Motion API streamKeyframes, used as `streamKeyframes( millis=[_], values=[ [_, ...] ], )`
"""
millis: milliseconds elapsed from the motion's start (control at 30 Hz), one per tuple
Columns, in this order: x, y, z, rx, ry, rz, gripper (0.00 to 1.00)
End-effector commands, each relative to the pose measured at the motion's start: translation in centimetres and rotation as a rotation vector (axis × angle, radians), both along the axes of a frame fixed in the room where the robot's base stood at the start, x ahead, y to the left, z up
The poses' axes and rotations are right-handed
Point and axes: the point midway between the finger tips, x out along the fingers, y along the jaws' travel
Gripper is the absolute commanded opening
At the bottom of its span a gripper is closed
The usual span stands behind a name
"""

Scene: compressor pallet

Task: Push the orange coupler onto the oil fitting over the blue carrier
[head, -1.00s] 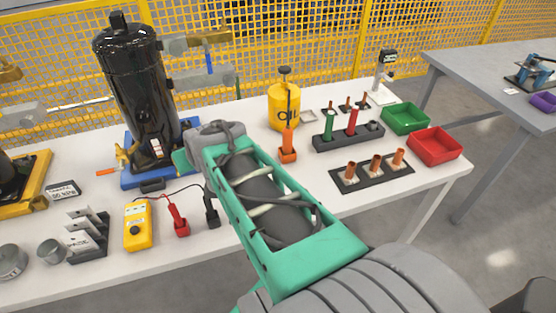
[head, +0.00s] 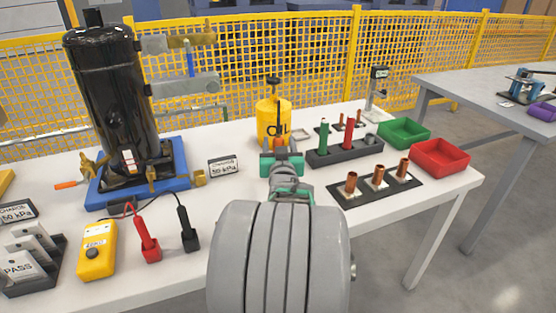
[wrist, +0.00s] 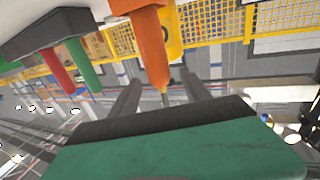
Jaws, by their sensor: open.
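The orange coupler (wrist: 150,45) stands in front of the yellow oil can; in the wrist view its narrow end reaches down between my fingers. In the head view only a bit of its orange (head: 279,142) shows behind my gripper (head: 281,156). My gripper (wrist: 161,84) is open, with a finger on either side of the coupler; I cannot tell whether they touch it. The blue carrier (head: 110,200) is at the left, under the black compressor (head: 112,105). Brass fittings (head: 152,172) show low around the compressor; I cannot tell which is the oil fitting.
The oil can (head: 272,118) is just behind the coupler. A dark rack with green and red handles (head: 345,152) stands close to the right. A small sign (head: 223,167), red and black probes (head: 147,240) and a yellow meter (head: 97,250) lie between my arm and the left side.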

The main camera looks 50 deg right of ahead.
Motion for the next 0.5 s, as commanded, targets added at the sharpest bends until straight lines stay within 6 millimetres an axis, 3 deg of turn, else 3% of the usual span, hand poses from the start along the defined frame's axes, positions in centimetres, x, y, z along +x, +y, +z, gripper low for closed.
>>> streamKeyframes(
  millis=[233,500],
  values=[
    [3.0,-3.4,-0.1,0.001,0.001,0.000,0.56],
    [3.6,-4.1,0.1,0.000,0.000,-0.001,0.56]
  ],
)
